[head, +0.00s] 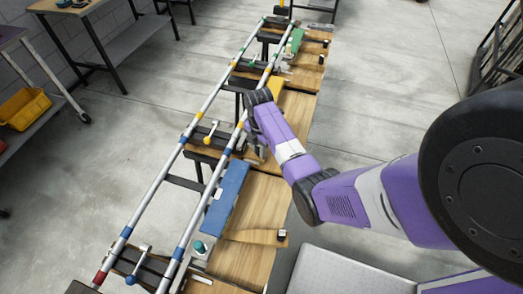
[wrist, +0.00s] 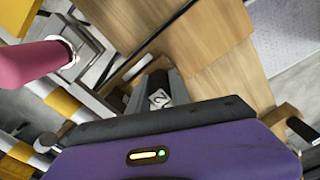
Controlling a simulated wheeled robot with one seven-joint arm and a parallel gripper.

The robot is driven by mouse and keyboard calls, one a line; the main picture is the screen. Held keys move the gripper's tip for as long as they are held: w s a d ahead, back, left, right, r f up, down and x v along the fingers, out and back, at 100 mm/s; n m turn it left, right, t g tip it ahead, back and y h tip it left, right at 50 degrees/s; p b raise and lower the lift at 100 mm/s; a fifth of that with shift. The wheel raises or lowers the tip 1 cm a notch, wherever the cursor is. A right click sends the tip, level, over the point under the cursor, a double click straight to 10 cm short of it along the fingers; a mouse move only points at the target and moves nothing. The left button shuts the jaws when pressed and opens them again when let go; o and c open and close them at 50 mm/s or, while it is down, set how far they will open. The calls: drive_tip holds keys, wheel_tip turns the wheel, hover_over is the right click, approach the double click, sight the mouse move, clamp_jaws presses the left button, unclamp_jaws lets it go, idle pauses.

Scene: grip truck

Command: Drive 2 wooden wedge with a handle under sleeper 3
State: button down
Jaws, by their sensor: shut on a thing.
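In the head view the far end of my arm reaches down to the track at its middle, and the arm hides my fingertips and what they hold. In the wrist view my gripper (wrist: 155,150) fills the bottom as a purple body with a dark edge. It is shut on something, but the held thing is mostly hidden. A tan piece (wrist: 284,116) shows at its right end; I cannot tell whether it is held. A dark bar with a white tag marked 2 (wrist: 158,98) lies just beyond the gripper. Dark sleepers (head: 150,268) cross under the rails.
Two silver rails (head: 208,105) with coloured bands run away from me. Wooden boards (head: 258,195) lie along their right side, with a blue plate (head: 226,195) near them. A pink handle (wrist: 30,62) stands left of my gripper. A yellow bin (head: 24,108) sits far left.

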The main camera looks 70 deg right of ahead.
drive_tip(key=shift+w, duration=0.1)
drive_tip(key=c, duration=1.1)
unclamp_jaws()
wheel_tip(320, 180, up, 8)
drive_tip(key=shift+f, duration=0.1)
wheel_tip(320, 180, up, 4)
drive_tip(key=p, duration=0.5)
